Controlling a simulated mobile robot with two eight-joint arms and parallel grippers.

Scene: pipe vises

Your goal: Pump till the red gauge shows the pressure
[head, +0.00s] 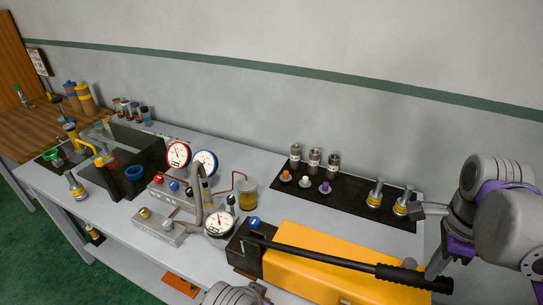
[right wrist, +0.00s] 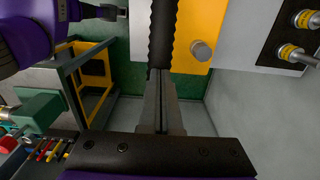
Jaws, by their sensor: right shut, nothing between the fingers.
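The red-rimmed gauge (head: 178,154) stands upright on the bench beside a blue-rimmed gauge (head: 205,162). Its needle is too small to read. The yellow hand pump (head: 330,262) lies at the front right of the bench. Its long black lever (head: 330,259) slopes down to the right, with the grip at its right end. My right gripper (head: 432,270) is shut and empty by the grip. In the right wrist view, its fingertips (right wrist: 162,88) point at the ribbed grip (right wrist: 163,40); I cannot tell if they touch. Only part of my left arm shows at the bottom edge of the head view.
A black-rimmed gauge (head: 219,223) stands left of the pump, near a hose and a cup of amber liquid (head: 247,194). A black mat (head: 340,203) holds fittings behind the pump. A dark tank (head: 125,160) stands at the left.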

